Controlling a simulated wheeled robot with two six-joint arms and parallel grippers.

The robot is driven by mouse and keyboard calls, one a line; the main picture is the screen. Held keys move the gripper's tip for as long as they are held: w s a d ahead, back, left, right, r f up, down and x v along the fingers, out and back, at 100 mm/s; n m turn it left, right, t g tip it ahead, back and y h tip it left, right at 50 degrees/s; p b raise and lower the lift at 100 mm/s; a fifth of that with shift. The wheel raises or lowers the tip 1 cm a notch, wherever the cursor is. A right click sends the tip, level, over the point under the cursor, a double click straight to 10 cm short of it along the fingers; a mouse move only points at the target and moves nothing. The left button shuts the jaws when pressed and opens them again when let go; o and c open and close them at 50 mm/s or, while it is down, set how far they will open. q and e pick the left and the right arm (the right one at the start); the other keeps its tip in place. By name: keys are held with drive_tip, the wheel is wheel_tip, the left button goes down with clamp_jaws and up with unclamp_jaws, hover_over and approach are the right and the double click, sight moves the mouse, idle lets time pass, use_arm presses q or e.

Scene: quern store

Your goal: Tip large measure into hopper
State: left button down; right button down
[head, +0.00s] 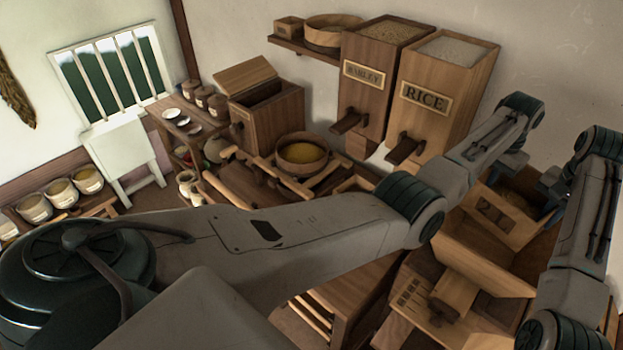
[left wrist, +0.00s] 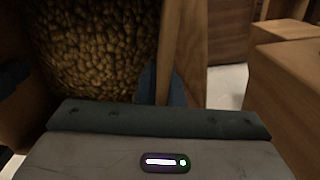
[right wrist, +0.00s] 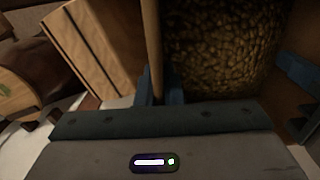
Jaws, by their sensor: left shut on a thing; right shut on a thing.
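The large measure is a wooden box (head: 482,213) with a dark marked panel, at the right of the head view. Brown grain lies inside it, filling much of the left wrist view (left wrist: 100,50) and the right wrist view (right wrist: 225,45). It is held at the back edge of the hopper (head: 480,258), an open, slope-sided wooden box; its tilt is hard to judge. My right gripper (head: 548,190) is shut on one wall of the measure, fingers either side (right wrist: 160,88).
Barley (head: 377,60) and rice (head: 440,90) bins stand against the wall, left of the measure. A bowl of yellow grain (head: 302,152) stands on a wooden bench further left. My forearms pass close over the hopper area. Several grain tubs (head: 60,192) stand far left.

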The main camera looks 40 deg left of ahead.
use_arm(q)
drive_tip(key=shift+s+d+r+t, duration=0.1)
drive_tip(key=shift+s+r+t, duration=0.1)
drive_tip(key=shift+r+t, duration=0.25)
use_arm(e)
drive_tip(key=shift+s+r+t, duration=0.3)
drive_tip(key=shift+r+t, duration=0.1)
drive_tip(key=shift+r, duration=0.05)
use_arm(q)
drive_tip(key=shift+r+t, duration=0.25)
use_arm(e)
drive_tip(key=shift+r+t, duration=0.2)
drive_tip(key=shift+t, duration=0.1)
use_arm(q)
drive_tip(key=shift+w+r+h, duration=0.1)
drive_tip(key=shift+w+h, duration=0.05)
drive_tip(key=shift+h, duration=0.15)
use_arm(e)
drive_tip(key=shift+w+r+h, duration=0.1)
drive_tip(key=shift+h, duration=0.2)
use_arm(q)
drive_tip(key=shift+w, duration=0.1)
use_arm(e)
drive_tip(key=shift+w, duration=0.1)
